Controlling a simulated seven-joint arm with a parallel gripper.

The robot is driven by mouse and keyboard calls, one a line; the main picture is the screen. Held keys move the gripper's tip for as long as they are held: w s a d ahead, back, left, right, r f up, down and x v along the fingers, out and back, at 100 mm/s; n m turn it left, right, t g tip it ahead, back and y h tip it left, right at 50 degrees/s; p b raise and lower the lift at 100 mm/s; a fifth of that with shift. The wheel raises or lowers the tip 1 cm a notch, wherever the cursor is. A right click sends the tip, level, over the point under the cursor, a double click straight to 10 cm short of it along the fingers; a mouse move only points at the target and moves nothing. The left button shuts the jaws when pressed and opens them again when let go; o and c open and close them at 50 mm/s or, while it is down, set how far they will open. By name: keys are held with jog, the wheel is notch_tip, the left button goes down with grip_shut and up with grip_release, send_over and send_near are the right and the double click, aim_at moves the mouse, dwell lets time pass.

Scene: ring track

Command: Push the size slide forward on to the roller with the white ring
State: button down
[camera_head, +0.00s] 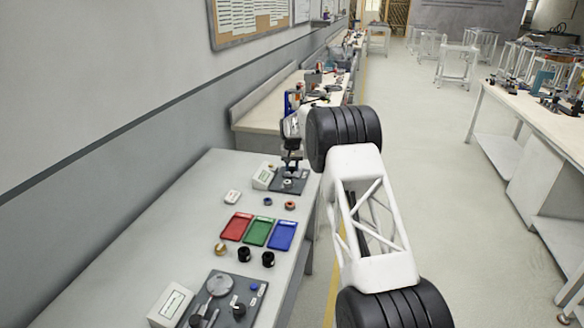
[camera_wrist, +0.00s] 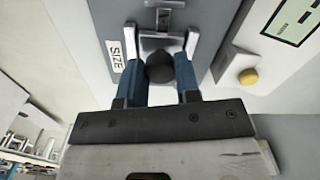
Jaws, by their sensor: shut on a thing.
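My gripper (camera_wrist: 158,80) is shut on the black knob (camera_wrist: 160,68) of the size slide, with one blue finger on each side of it. The SIZE label (camera_wrist: 115,55) is on the grey plate to the left of the fingers. Metal guide parts (camera_wrist: 164,20) lie just beyond the knob. In the head view my gripper (camera_head: 291,155) is over the dark plate (camera_head: 299,187) at the far end of the near bench. The white ring and the roller cannot be made out clearly in either view.
A box with a green display (camera_wrist: 298,18) and a yellow button (camera_wrist: 248,76) stands beside the plate. Red (camera_head: 236,226), green (camera_head: 257,232) and blue (camera_head: 282,236) trays lie nearer on the bench, with several small parts around them. Another dark-plated station (camera_head: 226,297) is at the front.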

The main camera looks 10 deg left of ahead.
aim_at(291, 177)
jog(key=shift+s, duration=1.05)
jog(key=c, duration=0.8)
grip_release()
jog(key=shift+r, duration=0.1)
jog(key=shift+r, duration=3.85)
